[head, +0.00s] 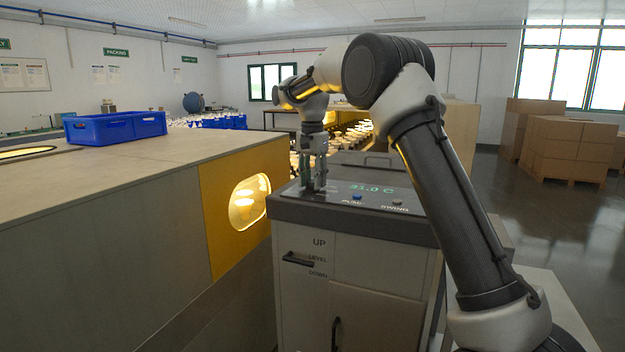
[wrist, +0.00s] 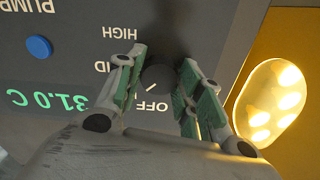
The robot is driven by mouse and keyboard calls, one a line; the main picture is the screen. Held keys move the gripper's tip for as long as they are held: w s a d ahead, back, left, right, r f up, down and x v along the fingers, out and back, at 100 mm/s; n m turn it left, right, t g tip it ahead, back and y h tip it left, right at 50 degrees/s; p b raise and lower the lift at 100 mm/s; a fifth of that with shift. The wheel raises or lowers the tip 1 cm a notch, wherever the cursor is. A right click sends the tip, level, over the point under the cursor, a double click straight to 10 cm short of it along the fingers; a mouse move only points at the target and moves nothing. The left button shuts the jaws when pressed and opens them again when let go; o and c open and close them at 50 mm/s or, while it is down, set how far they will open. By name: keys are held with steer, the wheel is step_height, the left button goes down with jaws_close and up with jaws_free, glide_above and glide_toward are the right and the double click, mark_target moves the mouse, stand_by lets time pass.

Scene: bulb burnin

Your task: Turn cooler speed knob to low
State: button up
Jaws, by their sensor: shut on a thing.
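The cooler (head: 360,265) is a grey cabinet with a dark sloped top panel. Its speed knob (wrist: 158,76) is a dark round dial, seen between my fingers in the wrist view. A short white mark on the knob lies on the side towards the OFF label (wrist: 152,105). HIGH (wrist: 120,33) and a partly covered MID label also show; no LOW label is visible. My gripper (wrist: 162,70) is shut on the knob, with green-padded fingers on both sides. In the head view my gripper (head: 313,187) points down at the panel's left end and hides the knob.
The panel has a green 31.0 C display (head: 372,188), a blue PUMP button (head: 357,197) and a SWING button (head: 397,202). A yellow wall with a lit round window (head: 249,202) stands close on the left.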

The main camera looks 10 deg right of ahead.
mark_target(312, 181)
stand_by(0.3)
steer(key=o, duration=1)
steer(key=shift+r, duration=0.15)
step_height(312, 181, up, 12)
